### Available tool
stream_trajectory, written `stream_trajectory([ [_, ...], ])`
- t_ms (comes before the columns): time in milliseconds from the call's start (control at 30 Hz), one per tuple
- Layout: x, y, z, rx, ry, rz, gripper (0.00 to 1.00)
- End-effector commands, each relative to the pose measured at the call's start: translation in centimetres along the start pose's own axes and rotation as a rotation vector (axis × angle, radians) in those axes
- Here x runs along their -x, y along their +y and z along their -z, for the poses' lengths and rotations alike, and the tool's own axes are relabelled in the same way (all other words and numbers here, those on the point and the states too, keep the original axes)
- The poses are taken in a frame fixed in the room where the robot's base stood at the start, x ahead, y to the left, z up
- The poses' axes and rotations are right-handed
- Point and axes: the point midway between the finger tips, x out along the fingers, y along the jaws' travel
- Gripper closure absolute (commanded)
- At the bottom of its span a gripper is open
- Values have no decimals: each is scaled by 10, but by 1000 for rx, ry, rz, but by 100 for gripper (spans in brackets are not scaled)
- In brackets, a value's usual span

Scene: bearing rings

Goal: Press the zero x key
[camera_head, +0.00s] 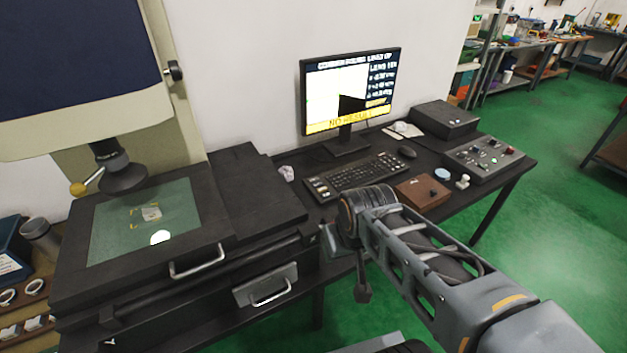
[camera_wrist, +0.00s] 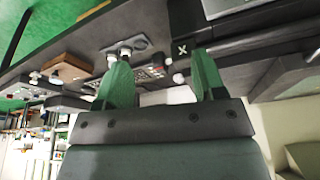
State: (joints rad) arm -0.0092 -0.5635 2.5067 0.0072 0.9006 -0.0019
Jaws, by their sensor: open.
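The black keyboard (camera_head: 358,175) lies on the dark desk in front of the monitor (camera_head: 335,90), in the head view. Its key labels are too small to read, so I cannot tell which key is zero x. In the wrist view, a keypad (camera_wrist: 151,73) shows partly between the fingers of my gripper (camera_wrist: 162,58). The green fingers are apart, with nothing held between them. In the head view my arm reaches in from the lower right to the desk's front edge; the fingertips cannot be made out there.
The comparator's glass stage (camera_head: 100,222) stands at left. A brown box (camera_head: 409,199), a mouse (camera_head: 407,152) and a control box (camera_head: 500,148) are on the desk at right. The monitor shows "NO RESULT". A white X label (camera_wrist: 181,48) is on a dark surface.

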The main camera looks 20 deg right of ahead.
Motion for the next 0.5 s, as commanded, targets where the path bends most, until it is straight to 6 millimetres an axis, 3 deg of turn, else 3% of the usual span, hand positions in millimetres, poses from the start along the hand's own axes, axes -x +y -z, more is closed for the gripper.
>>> stream_trajectory([
  [67,0,0,0,0,0,0,44],
  [500,0,0,0,0,0,0,86],
])
